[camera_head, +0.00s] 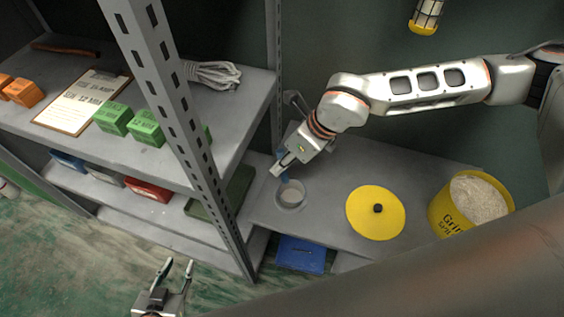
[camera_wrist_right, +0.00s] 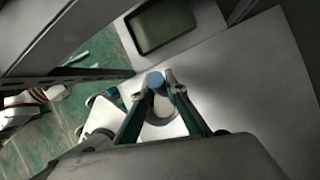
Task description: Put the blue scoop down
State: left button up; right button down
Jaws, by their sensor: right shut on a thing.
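My right gripper (camera_head: 280,168) is shut on the blue scoop (camera_head: 284,177), just above a small grey cup (camera_head: 291,197) on the grey bench. Most of the scoop is hidden by the gripper. In the right wrist view the blue scoop (camera_wrist_right: 154,80) shows as a round blue end between the fingertips (camera_wrist_right: 161,82), with the pale round cup (camera_wrist_right: 158,130) beneath. I cannot tell whether the scoop touches the cup. My left gripper (camera_head: 178,268) is open and empty, low in the head view, over the green floor.
A yellow lid (camera_head: 370,222) with a black knob lies right of the cup. A yellow grit bucket (camera_head: 442,213) stands further right. A perforated shelf post (camera_head: 172,95) rises to the left. A blue bin (camera_head: 301,255) is below the bench front. Bare bench lies behind the lid.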

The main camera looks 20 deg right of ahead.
jog(key=shift+f, duration=0.15)
jog(key=c, duration=2)
grip_release()
jog(key=shift+c, duration=0.2)
jog(key=shift+r, duration=0.3)
jog(key=v, duration=1.1)
jog(key=shift+d+r+p, duration=0.2)
jog(key=shift+r+p, duration=0.15)
jog(key=shift+p, duration=0.05)
jog(key=shift+s, duration=0.15)
